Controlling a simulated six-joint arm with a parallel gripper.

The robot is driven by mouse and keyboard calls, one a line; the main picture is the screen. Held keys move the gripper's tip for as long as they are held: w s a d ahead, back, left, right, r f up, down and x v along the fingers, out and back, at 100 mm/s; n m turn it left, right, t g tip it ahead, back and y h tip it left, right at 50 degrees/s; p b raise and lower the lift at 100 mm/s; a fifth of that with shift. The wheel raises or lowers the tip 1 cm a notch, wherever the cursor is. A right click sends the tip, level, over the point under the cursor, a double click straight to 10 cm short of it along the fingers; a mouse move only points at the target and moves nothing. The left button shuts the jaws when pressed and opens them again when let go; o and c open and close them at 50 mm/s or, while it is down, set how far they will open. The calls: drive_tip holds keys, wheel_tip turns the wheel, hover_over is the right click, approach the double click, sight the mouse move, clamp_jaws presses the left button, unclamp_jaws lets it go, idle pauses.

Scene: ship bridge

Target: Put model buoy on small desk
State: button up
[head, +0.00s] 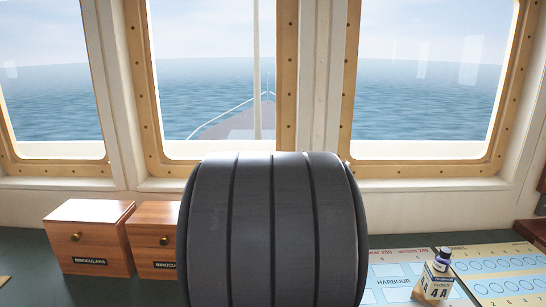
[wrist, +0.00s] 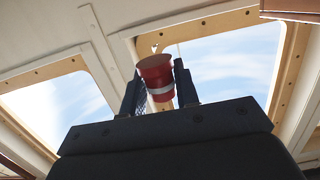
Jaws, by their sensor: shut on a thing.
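The model buoy (wrist: 156,68), red with a white band, shows in the wrist view between the two dark fingers of my gripper (wrist: 158,82). My gripper is shut on it and holds it up in front of the windows, clear of any surface in that view. Neither the buoy nor my gripper shows in the head view, where a large dark ribbed part of my own arm fills the lower middle. I cannot make out a small desk for certain in either view.
A dark green counter (head: 32,270) runs under the windows. Two wooden binocular boxes (head: 90,238) stand on it at left. At right lie a harbour chart sheet (head: 392,282) and another printed sheet (head: 500,265), with a small labelled bottle (head: 436,278) by them. My arm hides the counter's middle.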

drive_tip(key=shift+d+f, duration=0.15)
drive_tip(key=shift+d, duration=0.45)
